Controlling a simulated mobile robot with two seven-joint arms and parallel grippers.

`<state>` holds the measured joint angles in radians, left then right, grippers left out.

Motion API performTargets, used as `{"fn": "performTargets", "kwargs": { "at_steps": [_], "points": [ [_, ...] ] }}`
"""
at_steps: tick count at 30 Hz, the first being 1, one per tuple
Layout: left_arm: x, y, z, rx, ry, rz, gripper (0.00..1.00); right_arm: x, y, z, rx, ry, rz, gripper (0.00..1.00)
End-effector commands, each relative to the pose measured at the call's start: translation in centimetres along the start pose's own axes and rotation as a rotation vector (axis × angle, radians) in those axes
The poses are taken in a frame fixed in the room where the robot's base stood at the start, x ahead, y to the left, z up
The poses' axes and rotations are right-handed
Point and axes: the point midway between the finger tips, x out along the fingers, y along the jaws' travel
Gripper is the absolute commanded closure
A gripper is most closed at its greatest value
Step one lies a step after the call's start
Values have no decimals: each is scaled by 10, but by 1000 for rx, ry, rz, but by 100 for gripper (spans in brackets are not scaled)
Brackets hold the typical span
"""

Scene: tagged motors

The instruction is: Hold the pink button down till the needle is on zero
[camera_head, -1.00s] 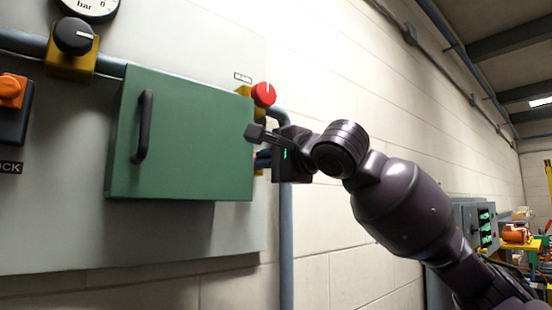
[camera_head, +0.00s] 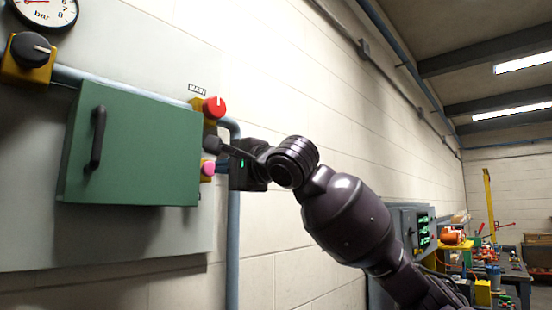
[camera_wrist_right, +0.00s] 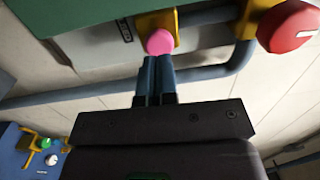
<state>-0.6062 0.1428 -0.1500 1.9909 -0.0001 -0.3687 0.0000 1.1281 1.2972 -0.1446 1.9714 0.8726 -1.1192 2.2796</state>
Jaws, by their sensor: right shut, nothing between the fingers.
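The pink button (camera_head: 208,168) sits on a yellow housing at the right edge of the green box, below a red knob. It also shows in the right wrist view (camera_wrist_right: 160,41). My right gripper (camera_head: 212,144) is shut and empty, its fingertips beside the button. In the right wrist view the shut fingers (camera_wrist_right: 157,62) end at the button's near edge; I cannot tell whether they touch it. The round bar gauge (camera_head: 46,12) is at the top left, cut by the frame edge; its needle is too small to read surely. My left gripper is not in view.
The green box (camera_head: 140,150) with a black handle juts from the wall panel left of the button. The red knob (camera_head: 214,107) and a grey pipe (camera_head: 233,215) are close to my gripper. A black knob (camera_head: 31,49) is below the gauge. Open wall lies right.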

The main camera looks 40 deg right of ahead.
Motion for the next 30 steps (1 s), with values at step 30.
{"fn": "performTargets", "kwargs": {
  "at_steps": [30],
  "points": [
    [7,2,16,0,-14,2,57,-100,-2,-1,0,-1,-3,100]
  ]
}}
